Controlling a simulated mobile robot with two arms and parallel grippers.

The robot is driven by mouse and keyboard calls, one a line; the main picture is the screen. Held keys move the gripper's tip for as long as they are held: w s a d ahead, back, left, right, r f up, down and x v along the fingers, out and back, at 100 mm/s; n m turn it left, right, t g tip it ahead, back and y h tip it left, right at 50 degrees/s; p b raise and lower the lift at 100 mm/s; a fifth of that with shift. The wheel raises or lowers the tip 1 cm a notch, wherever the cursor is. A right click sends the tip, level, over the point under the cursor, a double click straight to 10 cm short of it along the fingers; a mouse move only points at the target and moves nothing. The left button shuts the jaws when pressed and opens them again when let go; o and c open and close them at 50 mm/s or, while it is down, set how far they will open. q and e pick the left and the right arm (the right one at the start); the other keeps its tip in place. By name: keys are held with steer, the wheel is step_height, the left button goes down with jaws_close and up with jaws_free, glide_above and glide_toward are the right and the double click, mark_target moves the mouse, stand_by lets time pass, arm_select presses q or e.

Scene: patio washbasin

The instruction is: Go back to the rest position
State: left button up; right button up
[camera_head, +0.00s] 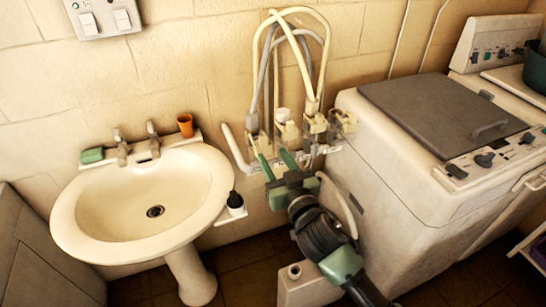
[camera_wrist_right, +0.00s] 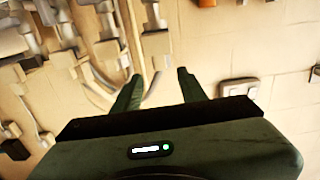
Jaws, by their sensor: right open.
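My right gripper (camera_head: 276,160) comes in from the lower right, its two green fingers pointing up toward the wall taps and hoses (camera_head: 285,128). The fingers are apart with nothing between them. In the right wrist view the gripper (camera_wrist_right: 158,84) also shows parted, empty fingers against the wall, with pipes and fittings (camera_wrist_right: 105,50) behind and to the left. Whether a finger touches a fitting cannot be told. My left gripper is not in view.
A white washbasin (camera_head: 70,222) stands at left, with an orange cup (camera_head: 186,125) and a green soap bar (camera_head: 92,155) on its rim. A white washing machine (camera_head: 400,190) stands close on the right of my right arm. Tiled floor (camera_head: 245,275) shows below.

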steer(key=s+d+f+g+h, duration=0.1)
steer(key=d+f+g, duration=0.15)
steer(key=f, duration=0.95)
steer(key=s+d+f+g+h, duration=0.2)
steer(key=d+f, duration=0.2)
steer(key=f, duration=0.9)
steer(key=s+d+f+g+h, duration=0.1)
steer(key=s+d+f+g, duration=0.1)
steer(key=s+f, duration=0.45)
steer(key=s+d+f+g, duration=0.2)
steer(key=s+f, duration=0.1)
steer(key=f, duration=0.6)
steer(key=s+d+f+g+h, duration=0.1)
steer(key=s+d+f+g, duration=0.15)
steer(key=s+f, duration=0.65)
steer(key=s+d+f+g, duration=0.25)
steer(key=s+f, duration=0.35)
steer(key=s, duration=0.4)
steer(key=s+d+f+g, duration=0.1)
steer(key=s+d+f, duration=0.1)
steer(key=s, duration=0.8)
steer(key=s+d+f+m+g, duration=0.1)
steer(key=s+f, duration=0.3)
steer(key=s, duration=0.6)
steer(key=shift+s+d+g+h, duration=0.15)
steer(key=shift+d+g+h, duration=0.2)
steer(key=shift+d, duration=0.1)
